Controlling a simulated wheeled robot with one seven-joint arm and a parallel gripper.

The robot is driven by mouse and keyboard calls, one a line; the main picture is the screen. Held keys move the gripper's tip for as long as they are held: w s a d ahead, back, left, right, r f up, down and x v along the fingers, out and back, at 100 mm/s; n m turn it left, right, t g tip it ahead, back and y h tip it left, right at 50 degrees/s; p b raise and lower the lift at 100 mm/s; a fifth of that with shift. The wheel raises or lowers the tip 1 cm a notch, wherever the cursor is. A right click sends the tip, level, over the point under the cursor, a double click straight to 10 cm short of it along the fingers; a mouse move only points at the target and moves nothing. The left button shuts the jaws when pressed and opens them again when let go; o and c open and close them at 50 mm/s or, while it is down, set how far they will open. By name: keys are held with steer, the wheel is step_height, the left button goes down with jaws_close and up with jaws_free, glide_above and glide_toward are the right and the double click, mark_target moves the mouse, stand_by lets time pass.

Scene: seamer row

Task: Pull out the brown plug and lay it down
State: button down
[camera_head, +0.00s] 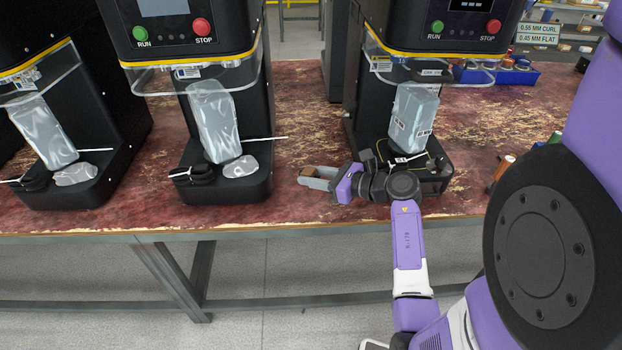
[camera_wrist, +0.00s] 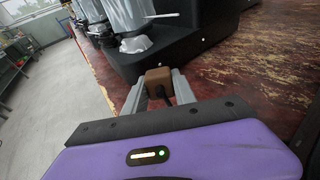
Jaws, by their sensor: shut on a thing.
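The brown plug (camera_head: 307,171) is a small brown block between the grey fingers of my gripper (camera_head: 312,178). In the wrist view the plug (camera_wrist: 158,76) sits between the two fingertips (camera_wrist: 157,84), with a dark piece behind it. The gripper is shut on it. In the head view it is over the red worn table (camera_head: 290,200), in the gap between the middle and right machines. I cannot tell whether the plug touches the table. No socket can be made out near it.
The middle machine (camera_head: 225,185) stands just left of the plug, with a wrapped grey block on its base. The right machine (camera_head: 400,165) stands behind my wrist. Bare table lies between them, its front edge close. A blue bin (camera_head: 500,75) is at the back right.

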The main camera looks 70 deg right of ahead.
mark_target(312, 200)
steer(key=shift+f+b, duration=2.95)
steer(key=shift+f, duration=0.45)
steer(key=c, duration=0.9)
jaws_free()
steer(key=shift+c, duration=0.2)
steer(key=shift+v, duration=3.9)
